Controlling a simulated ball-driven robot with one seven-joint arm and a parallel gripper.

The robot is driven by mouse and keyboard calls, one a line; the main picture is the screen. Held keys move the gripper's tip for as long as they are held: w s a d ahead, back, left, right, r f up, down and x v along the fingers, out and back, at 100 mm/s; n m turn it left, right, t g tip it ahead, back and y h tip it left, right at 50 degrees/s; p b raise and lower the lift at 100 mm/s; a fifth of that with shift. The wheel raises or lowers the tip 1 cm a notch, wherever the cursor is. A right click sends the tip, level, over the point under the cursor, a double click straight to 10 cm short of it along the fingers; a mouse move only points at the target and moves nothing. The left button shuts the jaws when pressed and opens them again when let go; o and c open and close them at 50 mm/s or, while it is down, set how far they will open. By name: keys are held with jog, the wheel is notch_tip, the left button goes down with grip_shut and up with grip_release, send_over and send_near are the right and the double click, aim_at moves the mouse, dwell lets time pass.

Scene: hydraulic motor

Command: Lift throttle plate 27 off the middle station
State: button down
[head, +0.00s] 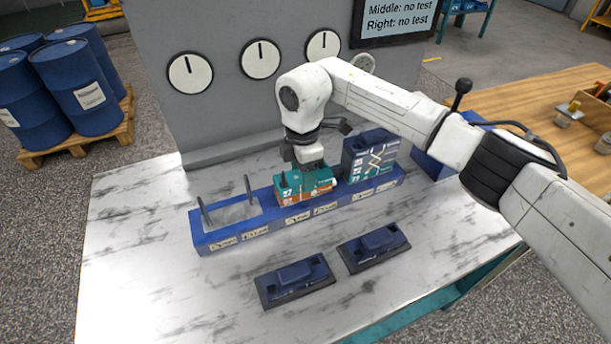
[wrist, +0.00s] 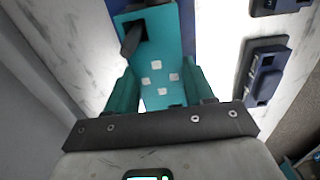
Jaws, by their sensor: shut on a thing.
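Throttle plate 27 (head: 305,188) is a teal block with an orange band on its front. It is at the middle station of the long blue manifold (head: 222,243). My gripper (head: 308,165) points down from above and is shut on the plate's upper part. No clear gap shows between the plate and the manifold; I cannot tell whether it is seated or slightly raised. In the wrist view the plate's teal top (wrist: 160,60), with small pale squares and a dark opening, lies between my gripper's fingers (wrist: 160,92). The middle station's seat is hidden under the plate.
The left station (head: 238,212) is bare with two upright pins. A taller blue-grey block (head: 370,158) stands close at the right station. Two dark blue units (head: 295,282) (head: 374,248) lie on the marble table in front. A gauge panel (head: 225,105) stands behind.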

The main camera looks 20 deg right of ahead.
notch_tip(320, 180, up, 13)
jog(key=p, duration=1.1)
jog(key=shift+f, duration=0.2)
dwell(0.6)
